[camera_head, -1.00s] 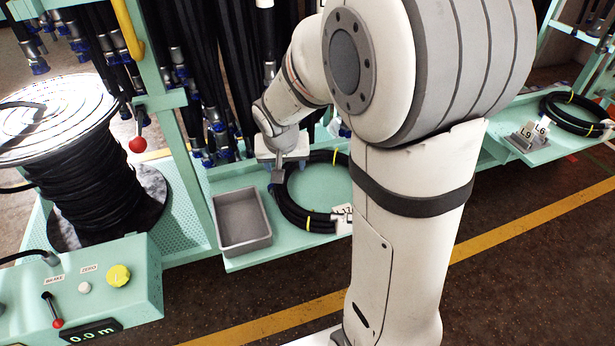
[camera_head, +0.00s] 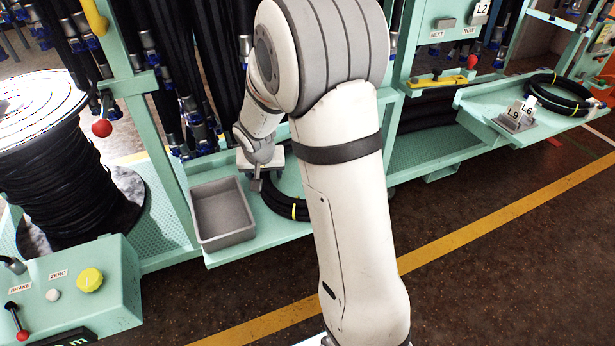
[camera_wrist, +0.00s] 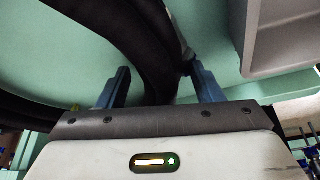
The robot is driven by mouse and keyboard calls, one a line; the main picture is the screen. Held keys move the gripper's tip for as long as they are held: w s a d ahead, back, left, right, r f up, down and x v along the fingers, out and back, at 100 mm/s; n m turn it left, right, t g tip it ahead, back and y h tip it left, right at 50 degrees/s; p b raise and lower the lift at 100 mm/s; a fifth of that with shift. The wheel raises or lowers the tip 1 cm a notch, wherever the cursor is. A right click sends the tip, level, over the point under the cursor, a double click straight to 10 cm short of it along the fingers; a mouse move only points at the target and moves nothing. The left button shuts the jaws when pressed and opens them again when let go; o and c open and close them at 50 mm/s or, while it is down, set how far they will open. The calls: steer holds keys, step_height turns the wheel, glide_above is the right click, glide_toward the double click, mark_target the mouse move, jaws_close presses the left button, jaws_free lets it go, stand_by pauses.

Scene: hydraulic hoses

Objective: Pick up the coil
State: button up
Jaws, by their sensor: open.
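A black hose coil (camera_head: 282,201) with yellow ties lies on the green shelf (camera_head: 262,233). In the head view my arm hides most of it. My gripper (camera_head: 256,184) is at the coil's left side, pointing down. In the wrist view the gripper (camera_wrist: 162,84) is open, with one blue-grey finger on each side of the black hose (camera_wrist: 152,50). The hose runs between the fingers; whether either finger touches it I cannot tell.
A grey bin (camera_head: 222,238) stands just left of the gripper; its wall (camera_wrist: 285,62) shows close by in the wrist view. Hanging hoses (camera_head: 215,70) are behind. Another coil (camera_head: 556,95) lies on the right shelf beside tags L9 and L6. A cable drum (camera_head: 62,165) stands left.

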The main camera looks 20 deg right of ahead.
jaws_close()
stand_by(0.7)
steer(key=shift+r, duration=0.1)
